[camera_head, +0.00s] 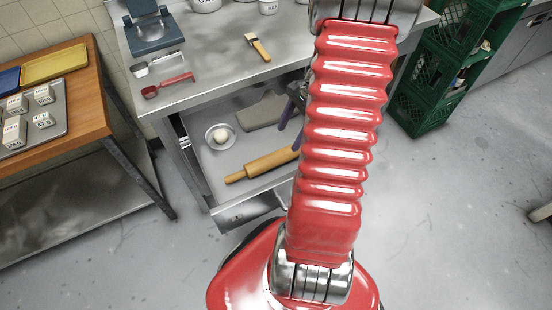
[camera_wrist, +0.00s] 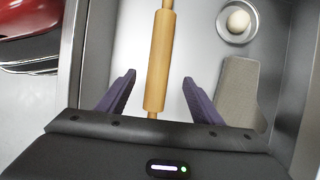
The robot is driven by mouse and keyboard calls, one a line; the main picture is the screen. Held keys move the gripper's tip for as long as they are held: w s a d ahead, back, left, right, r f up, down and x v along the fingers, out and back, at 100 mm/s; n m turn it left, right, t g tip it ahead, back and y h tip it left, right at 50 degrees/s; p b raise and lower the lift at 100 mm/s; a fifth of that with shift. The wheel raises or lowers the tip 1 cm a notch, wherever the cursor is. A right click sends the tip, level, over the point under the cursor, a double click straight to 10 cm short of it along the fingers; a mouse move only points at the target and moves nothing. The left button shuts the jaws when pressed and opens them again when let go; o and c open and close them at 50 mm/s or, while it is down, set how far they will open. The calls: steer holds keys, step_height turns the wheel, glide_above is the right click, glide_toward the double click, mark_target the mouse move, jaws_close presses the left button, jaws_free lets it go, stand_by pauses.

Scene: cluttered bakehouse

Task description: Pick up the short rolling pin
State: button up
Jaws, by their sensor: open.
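The short rolling pin (camera_head: 262,165) is light wood and lies in an open metal drawer (camera_head: 208,180) under the steel table. Its right end is hidden behind my arm in the head view. In the wrist view the rolling pin (camera_wrist: 160,58) runs up the picture, between the two fingers and beyond them. My gripper (camera_wrist: 159,88) is open, with one purple finger on each side of the pin and a gap on both sides. In the head view only a little of the gripper (camera_head: 288,113) shows beside my arm. I cannot tell its height above the drawer floor.
A small dish (camera_wrist: 252,28) with a pale ball (camera_wrist: 238,21) and a grey flat object (camera_wrist: 241,92) lie in the drawer, right of the gripper in the wrist view. Drawer walls surround them. The steel tabletop (camera_head: 215,55) overhangs behind. Green crates (camera_head: 425,95) stand at right.

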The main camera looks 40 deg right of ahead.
mark_target(280, 153)
steer(key=shift+x, duration=2.6)
steer(key=shift+x, duration=2.65)
steer(key=shift+a+r, duration=0.1)
jaws_close()
